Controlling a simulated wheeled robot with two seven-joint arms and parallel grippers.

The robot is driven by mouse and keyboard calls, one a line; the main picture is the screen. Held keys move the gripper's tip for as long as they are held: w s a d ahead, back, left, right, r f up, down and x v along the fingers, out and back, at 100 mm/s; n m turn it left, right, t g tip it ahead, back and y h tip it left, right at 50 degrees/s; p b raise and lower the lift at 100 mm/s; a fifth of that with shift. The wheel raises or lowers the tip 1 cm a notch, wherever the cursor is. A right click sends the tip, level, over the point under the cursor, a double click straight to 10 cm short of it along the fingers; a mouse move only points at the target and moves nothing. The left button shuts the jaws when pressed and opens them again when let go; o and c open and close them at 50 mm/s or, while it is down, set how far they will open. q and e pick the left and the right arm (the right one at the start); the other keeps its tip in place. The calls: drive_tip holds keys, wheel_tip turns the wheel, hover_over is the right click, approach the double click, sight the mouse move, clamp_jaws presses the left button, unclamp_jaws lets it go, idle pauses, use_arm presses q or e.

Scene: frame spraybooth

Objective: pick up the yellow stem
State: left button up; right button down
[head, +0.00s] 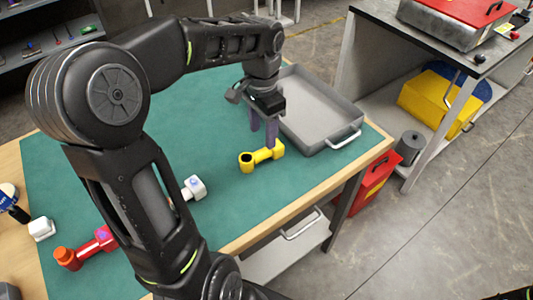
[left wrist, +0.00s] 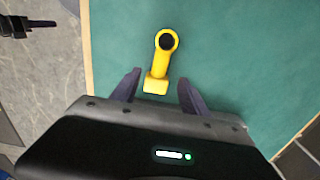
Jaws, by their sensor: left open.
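The yellow stem (head: 261,156) lies on the green mat of the workbench, just left of the grey tray. It has a round dark-holed clamp at one end and a blocky clamp at the other. In the left wrist view the stem (left wrist: 159,64) lies ahead of my gripper, its blocky end between the fingertips. My left gripper (head: 263,140) points down over the blocky end of the stem. In the left wrist view my left gripper (left wrist: 157,78) is open, with a gap on each side of the stem.
A grey tray (head: 350,137) with handles stands right beside the stem. A red stem (head: 85,249), a white block (head: 41,229) and a partly hidden white part (head: 194,187) lie at the left on the green mat (head: 75,190). A side bench stands at the right.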

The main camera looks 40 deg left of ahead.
sight(263, 150)
use_arm(q)
drive_tip(key=shift+f, duration=1.25)
wheel_tip(263, 150, down, 5)
drive_tip(key=shift+f+p, duration=0.15)
drive_tip(key=shift+p, duration=0.35)
drive_tip(key=shift+c, duration=0.3)
clamp_jaws()
